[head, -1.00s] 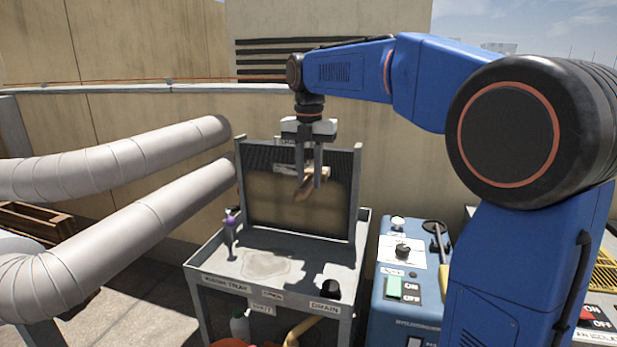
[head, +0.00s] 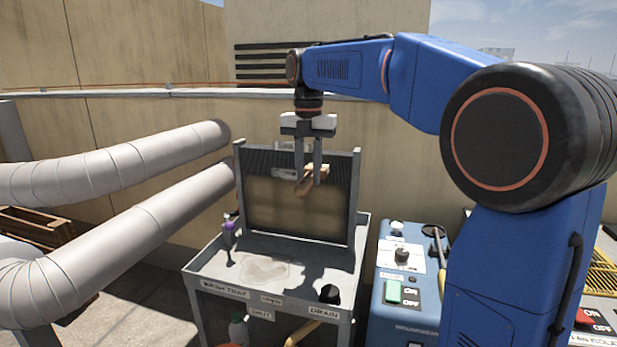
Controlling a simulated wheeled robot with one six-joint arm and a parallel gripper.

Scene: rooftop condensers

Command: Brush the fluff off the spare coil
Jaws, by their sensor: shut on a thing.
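The spare coil (head: 290,222) stands upright in its grey frame on the wash tray. Tan fluff covers most of its face. A band of dark fins shows bare along the top. My gripper (head: 308,178) hangs in front of the upper part of the coil. It is shut on a brush with a wooden handle (head: 304,189). The brush is close to the coil face, near the lower edge of the dark band. I cannot tell whether its bristles touch, as the fingers partly hide it.
Two large pale ducts (head: 120,245) reach in from the left. A blue machine with switches (head: 405,285) stands at right.

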